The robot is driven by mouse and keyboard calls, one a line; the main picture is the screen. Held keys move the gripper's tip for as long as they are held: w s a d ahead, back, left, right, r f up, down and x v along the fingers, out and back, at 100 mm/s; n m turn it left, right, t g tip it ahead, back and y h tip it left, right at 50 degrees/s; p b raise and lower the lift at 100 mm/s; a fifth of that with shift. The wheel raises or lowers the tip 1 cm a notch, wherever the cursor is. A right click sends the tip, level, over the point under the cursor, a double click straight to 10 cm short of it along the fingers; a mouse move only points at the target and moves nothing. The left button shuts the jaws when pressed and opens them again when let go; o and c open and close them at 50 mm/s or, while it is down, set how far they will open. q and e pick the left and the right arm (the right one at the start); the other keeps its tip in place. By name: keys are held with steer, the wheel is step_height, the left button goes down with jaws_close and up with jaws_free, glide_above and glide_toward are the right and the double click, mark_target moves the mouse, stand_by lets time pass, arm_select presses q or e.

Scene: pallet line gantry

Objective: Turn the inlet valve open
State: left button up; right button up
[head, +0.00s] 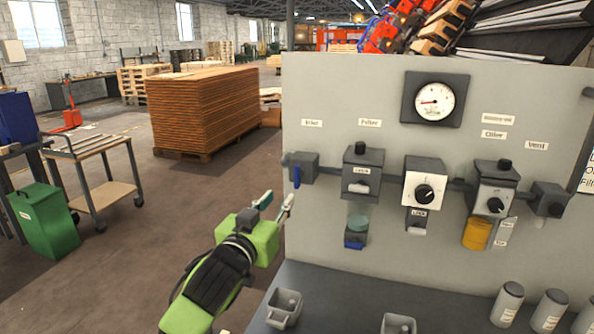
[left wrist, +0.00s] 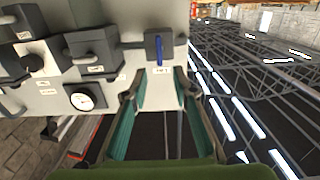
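The inlet valve (head: 306,165) is a dark grey block at the left end of the pipe row on the grey panel, under a small label. Its blue lever (head: 297,177) hangs down, across the line of the pipe. My left gripper (head: 279,202) is below and left of the valve in the head view, open and empty, apart from the lever. The left wrist view looks upside down; there the inlet valve (left wrist: 153,42) and blue lever (left wrist: 159,51) lie beyond the gap between the spread fingers (left wrist: 160,98). My right gripper is not in view.
Right of the valve are a filter unit (head: 361,172), a regulator knob (head: 424,194), an oiler (head: 494,186) and a vent block (head: 549,200). A gauge (head: 435,101) sits above. The dark bench (head: 340,300) below holds grey bins and canisters.

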mark_target(296, 175)
arm_select(q)
steer(key=p+x, duration=0.1)
steer(key=x, duration=0.3)
steer(key=p+x, duration=0.1)
steer(key=x, duration=0.4)
steer(key=r+p+x, duration=0.1)
steer(key=x, duration=0.3)
steer(key=shift+w+d+p, duration=0.2)
steer(key=shift+w+p, duration=0.15)
jaws_close()
